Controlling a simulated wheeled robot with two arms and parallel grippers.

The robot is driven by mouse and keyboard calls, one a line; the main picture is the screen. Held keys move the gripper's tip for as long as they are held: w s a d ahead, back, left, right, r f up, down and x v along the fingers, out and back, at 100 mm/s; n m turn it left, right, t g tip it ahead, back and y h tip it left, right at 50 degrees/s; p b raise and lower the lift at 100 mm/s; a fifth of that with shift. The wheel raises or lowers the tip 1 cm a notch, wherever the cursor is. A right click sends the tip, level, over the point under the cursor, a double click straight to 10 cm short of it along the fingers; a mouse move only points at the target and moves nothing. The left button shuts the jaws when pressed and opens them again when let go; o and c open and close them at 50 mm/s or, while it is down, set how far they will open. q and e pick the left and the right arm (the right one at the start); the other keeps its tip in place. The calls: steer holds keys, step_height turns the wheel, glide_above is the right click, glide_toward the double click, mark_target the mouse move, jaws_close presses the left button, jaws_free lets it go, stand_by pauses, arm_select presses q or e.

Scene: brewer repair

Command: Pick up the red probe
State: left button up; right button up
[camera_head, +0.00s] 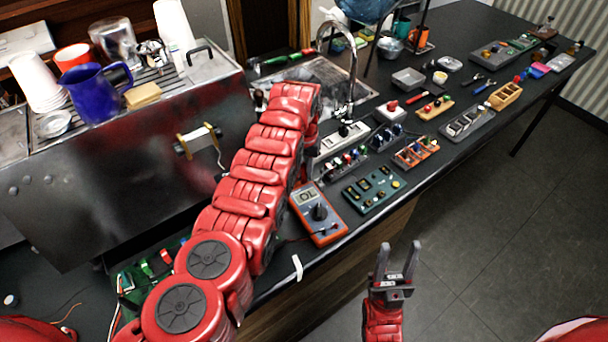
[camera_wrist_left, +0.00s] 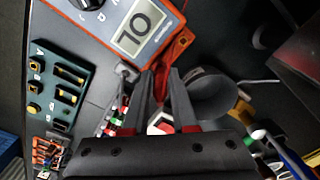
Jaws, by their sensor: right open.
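A slim red piece, probably the red probe (camera_wrist_left: 160,80), shows between the fingertips of my left gripper (camera_wrist_left: 161,72) in the left wrist view. The two fingers stand a little apart, and I cannot tell whether they touch it. In the head view my red left arm hides this gripper and the probe. The orange multimeter (camera_head: 322,219) lies on the counter just right of the arm. Its display reads "0L", and its edge is close to the fingertips in the left wrist view (camera_wrist_left: 178,45). My right gripper (camera_head: 399,248) is open and empty, off the counter's front edge.
A green board (camera_head: 374,190) lies right of the multimeter, with several small part trays around it. A tap (camera_head: 350,70) stands behind. A steel brewer (camera_head: 110,170) with a blue jug (camera_head: 95,95) fills the left. The floor at right is clear.

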arm_select(q)
jaws_close()
steer(key=shift+r, duration=0.1)
